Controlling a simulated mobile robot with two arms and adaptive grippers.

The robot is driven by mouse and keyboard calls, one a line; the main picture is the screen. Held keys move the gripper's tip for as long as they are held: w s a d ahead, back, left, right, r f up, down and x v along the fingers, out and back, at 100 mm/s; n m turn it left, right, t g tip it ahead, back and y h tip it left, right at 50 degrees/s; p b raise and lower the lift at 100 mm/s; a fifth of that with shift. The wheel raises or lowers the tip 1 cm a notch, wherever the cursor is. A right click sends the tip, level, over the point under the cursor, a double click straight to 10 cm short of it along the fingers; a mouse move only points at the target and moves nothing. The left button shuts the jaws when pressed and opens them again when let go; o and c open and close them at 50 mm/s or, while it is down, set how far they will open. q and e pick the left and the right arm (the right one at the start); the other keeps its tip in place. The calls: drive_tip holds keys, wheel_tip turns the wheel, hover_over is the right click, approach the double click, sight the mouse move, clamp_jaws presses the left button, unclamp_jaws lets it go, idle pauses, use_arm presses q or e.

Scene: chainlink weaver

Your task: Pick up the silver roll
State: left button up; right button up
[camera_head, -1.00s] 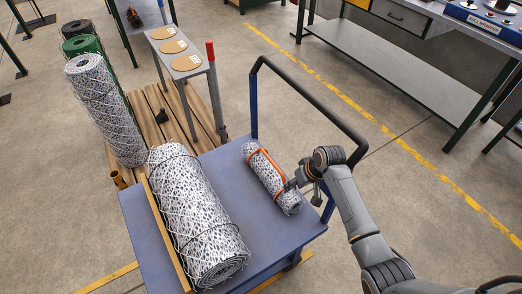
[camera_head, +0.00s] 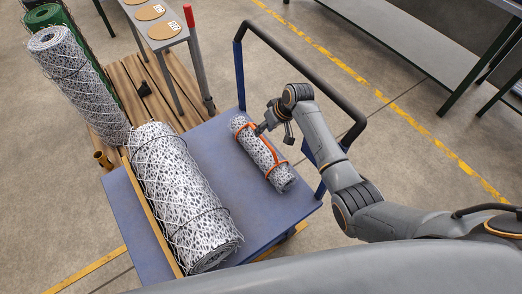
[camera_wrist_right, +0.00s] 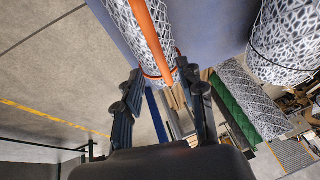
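A small silver mesh roll with an orange strap handle (camera_head: 262,153) lies on the blue cart top (camera_head: 225,143). Contact cannot be told. My left gripper is out of view.
The cart's dark push handle (camera_head: 310,70) rises behind and right of my right gripper. A narrow grey bench (camera_head: 170,45) stands beyond.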

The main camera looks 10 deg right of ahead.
sight(261, 136)
drive_tip(key=x, duration=0.5)
drive_tip(key=shift+s+f, duration=0.2)
drive_tip(key=shift+s, duration=0.1)
clamp_jaws()
drive_tip(key=shift+w+r, duration=0.1)
drive_tip(key=shift+r, duration=0.05)
